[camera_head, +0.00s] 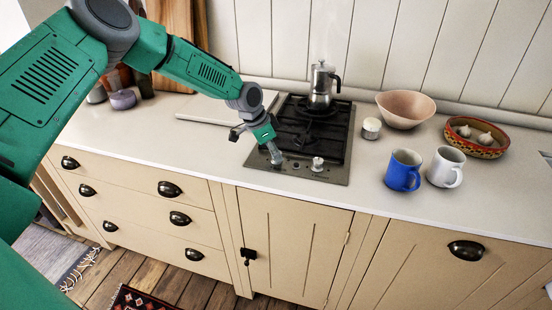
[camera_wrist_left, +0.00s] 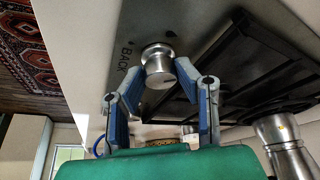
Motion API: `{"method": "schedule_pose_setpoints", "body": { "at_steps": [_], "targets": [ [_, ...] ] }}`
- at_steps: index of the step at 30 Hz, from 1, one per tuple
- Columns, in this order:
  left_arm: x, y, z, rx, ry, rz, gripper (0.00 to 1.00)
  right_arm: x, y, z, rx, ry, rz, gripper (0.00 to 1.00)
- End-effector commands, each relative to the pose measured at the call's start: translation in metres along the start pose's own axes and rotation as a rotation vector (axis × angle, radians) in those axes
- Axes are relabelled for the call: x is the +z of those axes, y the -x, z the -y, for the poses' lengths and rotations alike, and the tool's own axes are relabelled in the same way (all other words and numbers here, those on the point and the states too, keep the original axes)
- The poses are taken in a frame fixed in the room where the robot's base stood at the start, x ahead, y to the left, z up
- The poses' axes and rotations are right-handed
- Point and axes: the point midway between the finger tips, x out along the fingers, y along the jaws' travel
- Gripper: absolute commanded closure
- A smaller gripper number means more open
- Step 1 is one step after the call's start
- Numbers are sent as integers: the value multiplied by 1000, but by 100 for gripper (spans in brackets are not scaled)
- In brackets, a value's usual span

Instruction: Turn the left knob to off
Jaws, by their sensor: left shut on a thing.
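The stove (camera_head: 330,128) is a black gas hob with a steel front strip set into the counter. My left gripper (camera_head: 275,157) reaches down to the left end of that strip and is shut on the left knob. In the left wrist view the silver left knob (camera_wrist_left: 159,66) sits between the tips of the blue-padded fingers, beside the printed word BACK. In the head view the gripper hides this knob. The right knob (camera_head: 318,164) stands clear of the gripper on the same strip. My right gripper is not in view.
A moka pot (camera_head: 322,88) stands on the rear burner. A small white-lidded jar (camera_head: 371,128), a pink bowl (camera_head: 405,108), a blue mug (camera_head: 403,170), a white mug (camera_head: 445,167) and a patterned bowl (camera_head: 477,150) stand right of the stove. The counter left of the gripper is mostly clear.

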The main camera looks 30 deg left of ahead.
Motion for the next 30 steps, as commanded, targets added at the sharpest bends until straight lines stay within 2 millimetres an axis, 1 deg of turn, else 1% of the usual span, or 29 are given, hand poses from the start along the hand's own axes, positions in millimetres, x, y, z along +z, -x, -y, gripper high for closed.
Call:
{"method": "schedule_pose_setpoints", "body": {
  "at_steps": [1,3,12,21,30],
  "targets": [
    [3,-4,4,13,-35,-1,100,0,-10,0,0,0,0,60],
    [3,-4,4,37,-96,-1,100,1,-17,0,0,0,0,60],
    [2,-3,6,131,-328,1,100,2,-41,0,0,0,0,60],
    [1,-1,8,189,-473,4,100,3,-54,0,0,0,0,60],
    [0,0,8,208,-522,3,100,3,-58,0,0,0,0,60]
  ]
}}
